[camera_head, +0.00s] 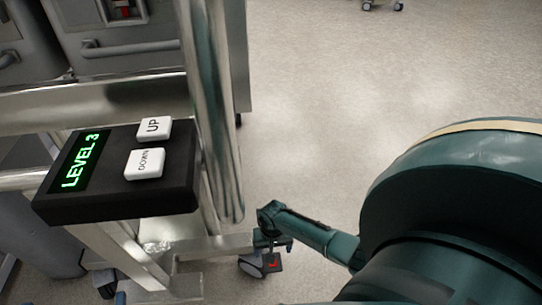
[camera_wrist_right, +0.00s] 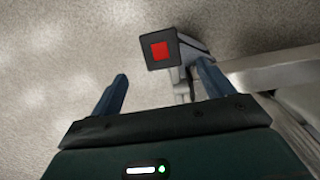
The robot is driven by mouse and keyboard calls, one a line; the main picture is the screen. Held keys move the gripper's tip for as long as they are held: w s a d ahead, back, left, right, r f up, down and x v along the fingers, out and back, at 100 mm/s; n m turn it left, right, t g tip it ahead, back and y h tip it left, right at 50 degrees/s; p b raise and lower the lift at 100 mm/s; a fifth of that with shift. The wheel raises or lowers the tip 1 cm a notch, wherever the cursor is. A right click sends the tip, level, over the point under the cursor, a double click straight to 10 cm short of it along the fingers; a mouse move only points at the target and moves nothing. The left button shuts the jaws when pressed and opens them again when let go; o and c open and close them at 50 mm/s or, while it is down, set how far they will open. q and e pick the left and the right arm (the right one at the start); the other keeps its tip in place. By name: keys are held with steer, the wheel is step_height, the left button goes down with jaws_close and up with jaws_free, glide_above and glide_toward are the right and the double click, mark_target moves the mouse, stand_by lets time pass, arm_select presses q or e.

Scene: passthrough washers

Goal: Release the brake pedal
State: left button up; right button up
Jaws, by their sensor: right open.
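The brake pedal is a black square plate with a red mark. In the wrist view the pedal (camera_wrist_right: 160,50) lies just beyond the fingertips, between their lines. In the head view the pedal (camera_head: 274,263) shows low, beside a caster wheel (camera_head: 251,265) at the foot of the metal cart frame. My right gripper (camera_wrist_right: 162,69) is open, with two dark fingers apart and nothing between them. In the head view my right gripper (camera_head: 272,232) is just above the pedal. I cannot tell whether it touches. My left gripper is not in view.
A black control panel (camera_head: 117,205) reading LEVEL 3, with an UP button (camera_head: 154,128) and a DOWN button (camera_head: 145,163), sits on the cart. A shiny upright post (camera_head: 211,100) stands right of it.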

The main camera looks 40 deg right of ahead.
step_height(320, 180, down, 7)
steer(key=b, duration=0.3)
steer(key=shift+b, duration=0.4)
steer(key=shift+w+f+b, duration=0.1)
steer(key=shift+f+b, duration=0.2)
steer(key=shift+f, duration=0.15)
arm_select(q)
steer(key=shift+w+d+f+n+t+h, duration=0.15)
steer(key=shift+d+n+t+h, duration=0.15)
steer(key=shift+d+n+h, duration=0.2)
arm_select(e)
steer(key=shift+c, duration=0.2)
